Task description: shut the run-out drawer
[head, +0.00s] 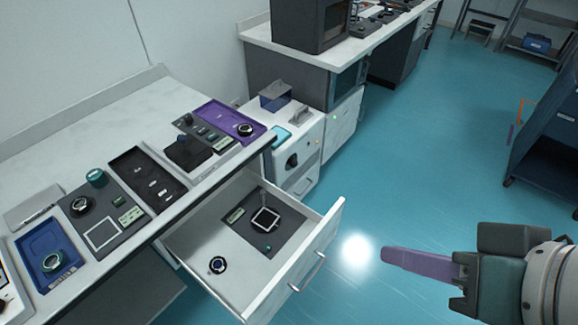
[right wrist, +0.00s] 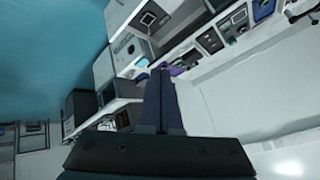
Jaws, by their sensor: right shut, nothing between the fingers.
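The run-out drawer (head: 190,250) is pulled out from under the counter in the head view. Its white front (head: 295,270) with a metal bar handle (head: 308,272) faces the lower right. Inside lie a dark mat with a white-framed square piece (head: 265,218) and a round dark ring-like piece (head: 217,265). My right gripper (head: 385,254) is shut and empty, to the right of the drawer front and apart from it, pointing left. In the right wrist view its fingers (right wrist: 162,100) show together, with the open drawer (right wrist: 140,18) beyond. My left gripper is not in view.
The counter (head: 180,205) above the drawer holds trays and small parts, including a purple tray (head: 228,122) and a blue tray (head: 45,258). A white cabinet unit (head: 290,150) stands beyond the drawer. A dark blue cart (head: 550,140) stands at right. The teal floor between is clear.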

